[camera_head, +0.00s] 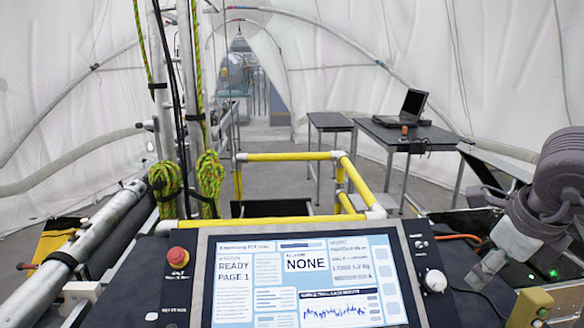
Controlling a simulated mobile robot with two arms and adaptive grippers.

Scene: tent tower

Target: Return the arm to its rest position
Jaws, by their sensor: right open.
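My right arm comes in at the right edge, and its grey gripper (515,205) hangs above the right end of the console. The gripper is open, and I see nothing held in it. Its fingers are partly hidden by its own grey body. My left arm and left gripper are not in view.
A console with a lit screen (305,282), a red knob (178,257) and a white dial (434,281) fills the front. Yellow rails (290,156) stand behind it. A dark table (425,135) holds a laptop (403,107). Poles with green ropes (210,175) stand left. The central floor is open.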

